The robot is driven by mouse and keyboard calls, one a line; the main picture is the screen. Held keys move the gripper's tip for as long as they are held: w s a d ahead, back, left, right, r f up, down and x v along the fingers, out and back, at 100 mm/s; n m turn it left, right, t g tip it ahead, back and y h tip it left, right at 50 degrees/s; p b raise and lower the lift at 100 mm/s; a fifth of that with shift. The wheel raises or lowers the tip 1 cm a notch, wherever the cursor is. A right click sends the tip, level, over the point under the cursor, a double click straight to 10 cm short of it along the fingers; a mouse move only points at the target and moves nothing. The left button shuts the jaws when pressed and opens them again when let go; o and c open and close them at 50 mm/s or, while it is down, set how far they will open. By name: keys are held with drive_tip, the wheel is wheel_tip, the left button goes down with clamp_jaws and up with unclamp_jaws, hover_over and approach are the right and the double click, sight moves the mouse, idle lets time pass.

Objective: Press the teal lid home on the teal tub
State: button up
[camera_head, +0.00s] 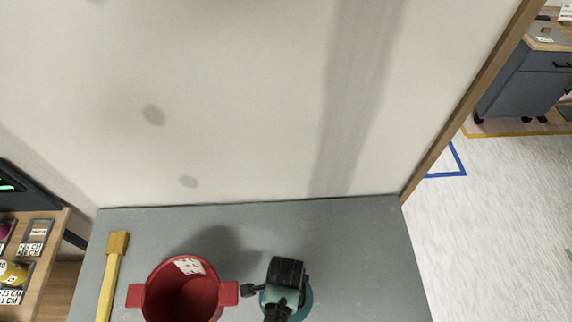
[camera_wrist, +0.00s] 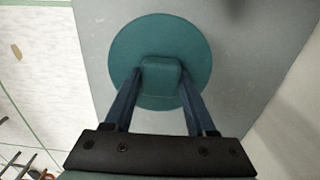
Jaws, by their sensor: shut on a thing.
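The round teal lid (camera_wrist: 160,35) shows from above in the wrist view, with a block-shaped teal knob at its middle. My gripper (camera_wrist: 160,80) has one finger on each side of the knob and is shut on it. In the head view my gripper (camera_head: 284,288) is at the front of the grey table, right of a red pot. A teal rim (camera_head: 304,303) shows around it; I cannot tell whether this is lid or tub. No part of the teal tub can be told apart for sure, and any gap under the lid is hidden.
The red pot (camera_head: 158,297) with two side handles stands close to the left of my gripper. A yellow long-handled tool (camera_head: 109,277) lies farther left on the grey table (camera_head: 355,250). A pale wall panel rises behind. The table's right part is clear.

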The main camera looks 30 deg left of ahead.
drive_tip(key=shift+f+b, duration=1)
drive_tip(key=shift+f, duration=0.2)
drive_tip(key=o, duration=1.4)
drive_tip(key=shift+r, duration=0.1)
wheel_tip(320, 180, up, 13)
drive_tip(key=shift+b, duration=0.4)
